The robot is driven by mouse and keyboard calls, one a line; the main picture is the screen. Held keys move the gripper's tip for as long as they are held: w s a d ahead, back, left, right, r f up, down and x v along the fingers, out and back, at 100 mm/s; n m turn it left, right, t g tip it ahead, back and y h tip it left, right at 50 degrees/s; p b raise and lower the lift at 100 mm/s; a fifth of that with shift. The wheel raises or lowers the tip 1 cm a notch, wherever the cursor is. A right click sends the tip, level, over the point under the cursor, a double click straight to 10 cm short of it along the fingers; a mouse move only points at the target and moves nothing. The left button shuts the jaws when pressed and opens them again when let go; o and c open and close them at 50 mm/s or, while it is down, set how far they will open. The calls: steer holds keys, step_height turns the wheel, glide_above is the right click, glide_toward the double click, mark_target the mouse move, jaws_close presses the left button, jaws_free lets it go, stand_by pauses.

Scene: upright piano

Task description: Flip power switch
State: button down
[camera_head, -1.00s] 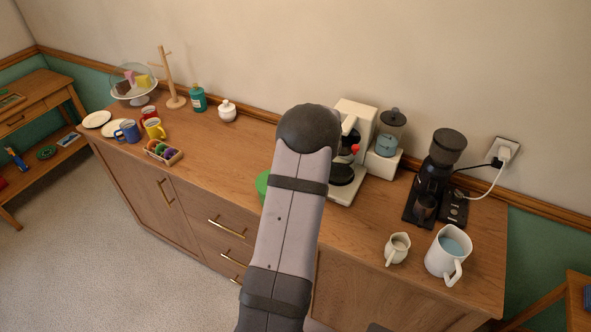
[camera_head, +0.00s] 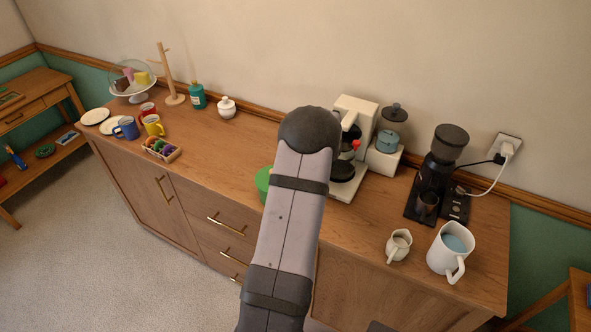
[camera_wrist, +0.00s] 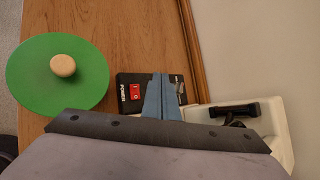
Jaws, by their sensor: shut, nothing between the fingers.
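The power switch (camera_wrist: 135,92) is a red rocker on a black box (camera_wrist: 126,79) marked POWER, in the wrist view. My gripper (camera_wrist: 158,80) is shut and empty, its blue-grey fingers over the box just to the right of the switch. I cannot tell whether the fingertips touch the box. In the head view my arm hides the gripper and the switch.
The white coffee maker (camera_head: 352,112) stands right of my arm. A black grinder (camera_head: 449,145), small jug (camera_head: 399,244) and white pitcher (camera_head: 441,258) stand farther right.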

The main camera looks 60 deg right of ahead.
steer(key=f+b, duration=0.2)
steer(key=f, duration=0.1)
steer(key=f+b, duration=0.1)
steer(key=shift+w+f, duration=0.25)
steer(key=shift+f, duration=0.1)
steer(key=shift+w+f+b, duration=0.1)
steer(key=shift+f+b, duration=0.55)
steer(key=shift+b, duration=0.2)
steer(key=shift+w+f+b, duration=0.1)
steer(key=shift+f+b, duration=0.6)
steer(key=shift+b, duration=0.4)
stand_by(1.7)
steer(key=shift+r, duration=0.15)
steer(key=shift+r+p, duration=0.45)
steer(key=shift+r, duration=0.15)
stand_by(0.4)
steer(key=shift+s+r+p, duration=0.2)
steer(key=shift+r+p, duration=0.7)
steer(key=shift+r, duration=0.35)
steer(key=shift+s+r+p, duration=0.2)
steer(key=shift+r+p, duration=0.7)
steer(key=shift+r, duration=0.35)
